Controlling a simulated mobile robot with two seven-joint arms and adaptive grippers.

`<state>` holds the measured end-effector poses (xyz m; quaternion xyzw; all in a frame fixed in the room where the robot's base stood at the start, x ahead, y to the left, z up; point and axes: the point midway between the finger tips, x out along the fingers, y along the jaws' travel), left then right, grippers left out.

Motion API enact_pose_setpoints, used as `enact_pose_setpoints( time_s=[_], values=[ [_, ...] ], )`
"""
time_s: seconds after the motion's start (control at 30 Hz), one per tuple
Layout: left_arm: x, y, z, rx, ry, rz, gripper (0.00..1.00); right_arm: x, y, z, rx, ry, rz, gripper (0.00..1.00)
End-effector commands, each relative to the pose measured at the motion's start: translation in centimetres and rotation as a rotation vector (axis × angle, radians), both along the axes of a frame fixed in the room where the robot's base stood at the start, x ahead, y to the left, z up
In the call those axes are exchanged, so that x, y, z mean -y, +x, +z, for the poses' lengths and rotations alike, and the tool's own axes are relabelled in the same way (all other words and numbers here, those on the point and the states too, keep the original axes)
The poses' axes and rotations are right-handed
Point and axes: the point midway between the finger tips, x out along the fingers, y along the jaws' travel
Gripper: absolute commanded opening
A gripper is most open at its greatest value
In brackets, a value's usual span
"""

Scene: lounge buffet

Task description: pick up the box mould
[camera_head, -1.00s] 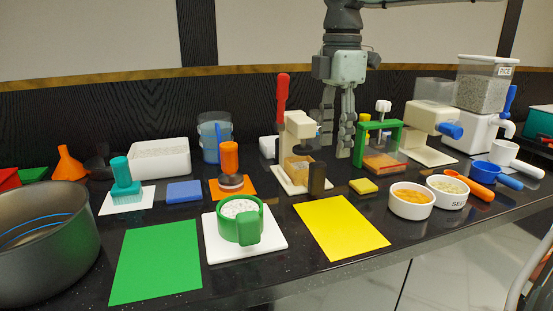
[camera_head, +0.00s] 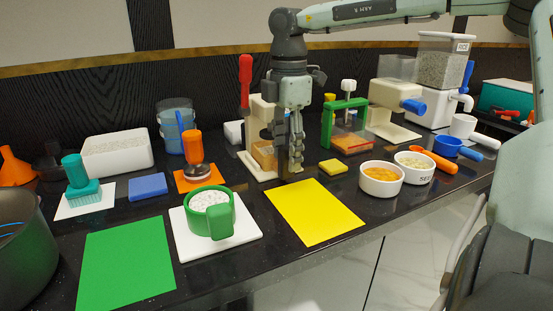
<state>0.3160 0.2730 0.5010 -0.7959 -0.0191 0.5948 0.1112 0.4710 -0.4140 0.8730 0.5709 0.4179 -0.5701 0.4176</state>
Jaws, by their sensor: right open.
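My right gripper (camera_head: 295,160) points down with its fingers open and empty, in front of the right side of a beige stand (camera_head: 260,112). A wood-coloured block (camera_head: 264,154) sits low in that stand, and the gripper partly hides the stand and a dark upright handle. Just right of the gripper, apart from it, a clear box with a green frame (camera_head: 345,104) and an orange-brown base (camera_head: 352,143) stands upright. I cannot tell for certain which of these two is the box mould. My left gripper is not in view.
A yellow sheet (camera_head: 316,212) and a green sheet (camera_head: 126,266) leave flat room at the front. Two white bowls (camera_head: 381,186) (camera_head: 428,176) and a yellow block (camera_head: 333,167) are right of the gripper.

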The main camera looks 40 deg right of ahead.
Motion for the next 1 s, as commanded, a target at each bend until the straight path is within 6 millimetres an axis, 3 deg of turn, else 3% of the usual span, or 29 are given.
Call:
enact_pose_setpoints(
  time_s=[0.1,0.47,0.83,1.0],
  values=[
    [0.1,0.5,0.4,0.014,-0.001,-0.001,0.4,0.0,0.0,0.0,0.0,0.0,0.0,0.44],
    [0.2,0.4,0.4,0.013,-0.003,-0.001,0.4,0.0,0.0,0.1,0.0,0.0,0.0,0.0],
    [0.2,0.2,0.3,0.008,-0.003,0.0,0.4,0.0,0.0,0.2,0.002,-0.001,0.0,0.0],
    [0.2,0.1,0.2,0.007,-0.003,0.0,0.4,0.0,0.1,1.2,0.002,-0.003,-0.002,0.0]
  ],
)
